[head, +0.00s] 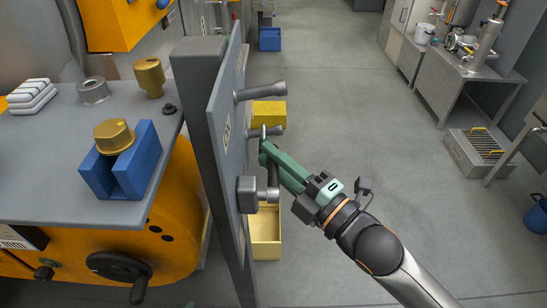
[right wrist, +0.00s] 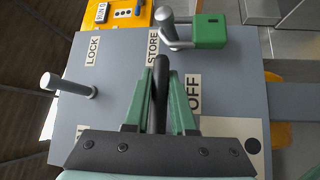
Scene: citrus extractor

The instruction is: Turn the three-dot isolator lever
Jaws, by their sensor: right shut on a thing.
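My right gripper (head: 264,143) reaches in from the lower right to the upright grey lever panel (head: 228,110). Its green fingers (right wrist: 161,100) are shut on a dark grey lever (right wrist: 161,70), the middle of the levers standing out from the panel. In the head view the end of this lever (head: 272,131) shows beside the fingertips. An upper lever (head: 262,91) and a lower one (head: 272,180) are free of the gripper. My left gripper is not in view.
In the wrist view a green block (right wrist: 208,30) sits beside another lever (right wrist: 165,25), and a separate lever (right wrist: 70,85) stands at left. A yellow crate (head: 269,112) is on the floor behind the panel. An orange machine (head: 170,215) is at left. The floor right of the panel is open.

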